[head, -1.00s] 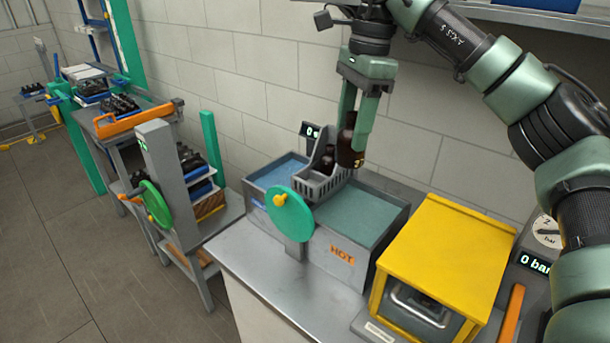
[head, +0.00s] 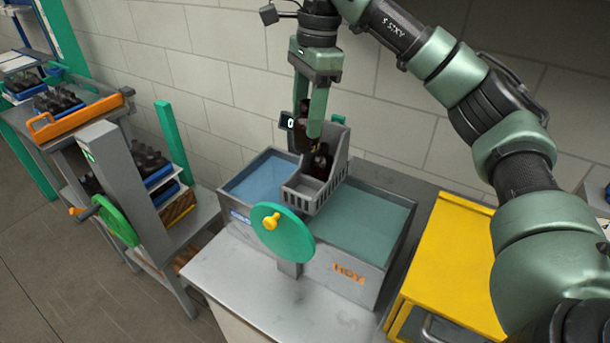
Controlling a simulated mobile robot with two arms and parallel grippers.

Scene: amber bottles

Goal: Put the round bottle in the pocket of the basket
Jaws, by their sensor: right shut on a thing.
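My right gripper (head: 318,112) is shut on a dark amber bottle (head: 301,126), partly hidden by the fingers. It holds the bottle upright at the back left of the grey basket (head: 308,200). I cannot tell whether the bottle's base is inside the basket or above it. Another amber bottle (head: 320,163) stands in the basket, just right of and in front of the held one. The basket sits at the divide between the two water baths, with a tall back plate on its right. My left gripper is not in view.
The bath marked HOT (head: 365,225) is on the right and the blue bath (head: 260,178) on the left. A green disc with a yellow knob (head: 281,232) stands in front. A yellow box (head: 445,250) is at the right. A small display (head: 287,121) is behind.

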